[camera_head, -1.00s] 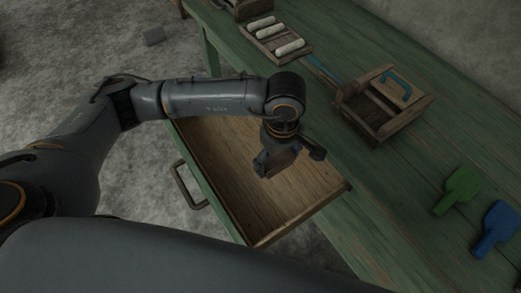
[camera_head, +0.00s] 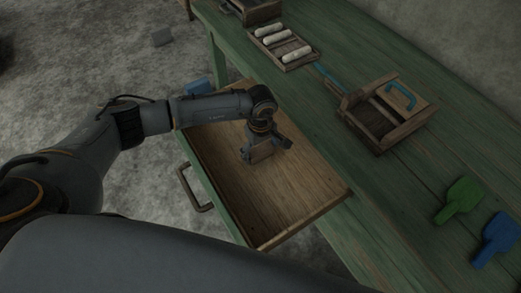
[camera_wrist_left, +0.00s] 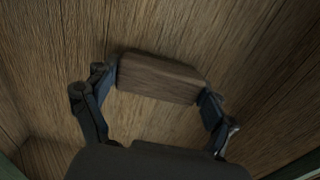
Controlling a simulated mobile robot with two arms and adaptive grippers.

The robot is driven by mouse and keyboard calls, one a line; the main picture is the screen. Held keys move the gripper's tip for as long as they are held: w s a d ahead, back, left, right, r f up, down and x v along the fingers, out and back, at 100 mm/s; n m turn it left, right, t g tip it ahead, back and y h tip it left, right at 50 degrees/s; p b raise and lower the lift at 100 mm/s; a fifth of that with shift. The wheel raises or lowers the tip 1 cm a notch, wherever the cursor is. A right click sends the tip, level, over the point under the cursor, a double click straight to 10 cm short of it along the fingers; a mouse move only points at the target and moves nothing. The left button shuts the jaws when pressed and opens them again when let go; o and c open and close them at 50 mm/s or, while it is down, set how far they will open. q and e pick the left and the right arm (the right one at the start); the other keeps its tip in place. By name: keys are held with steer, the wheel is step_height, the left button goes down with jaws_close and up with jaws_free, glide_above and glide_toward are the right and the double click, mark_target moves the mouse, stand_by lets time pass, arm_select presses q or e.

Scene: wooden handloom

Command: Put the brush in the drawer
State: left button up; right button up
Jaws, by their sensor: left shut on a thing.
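The brush (camera_head: 261,153) shows as a plain wooden block; no bristles can be made out. My left gripper (camera_head: 267,148) is shut on it, over the inside of the open drawer (camera_head: 295,197). In the left wrist view the brush (camera_wrist_left: 160,79) sits between the two fingertips, with the drawer's wooden floor behind it. I cannot tell whether the brush touches the floor. The drawer is pulled out from the green table and holds nothing else that I can see. My right gripper is not in view.
The green table (camera_head: 362,205) bears a tray of white rolls (camera_head: 284,48), a wooden box with a blue handle (camera_head: 388,112), a green paddle (camera_head: 460,199) and a blue paddle (camera_head: 497,240). The drawer's metal handle (camera_head: 194,187) sticks out at the left. Much of the drawer floor is clear.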

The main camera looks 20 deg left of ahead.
mark_target(261, 150)
arm_select(q)
steer(key=shift+f, duration=0.15)
steer(key=shift+f, duration=0.1)
steer(key=shift+f, duration=0.15)
steer(key=o, duration=1)
steer(key=shift+c, duration=0.2)
steer(key=shift+r, duration=0.2)
steer(key=shift+r, duration=0.3)
step_height(261, 150, up, 12)
steer(key=shift+f, duration=0.25)
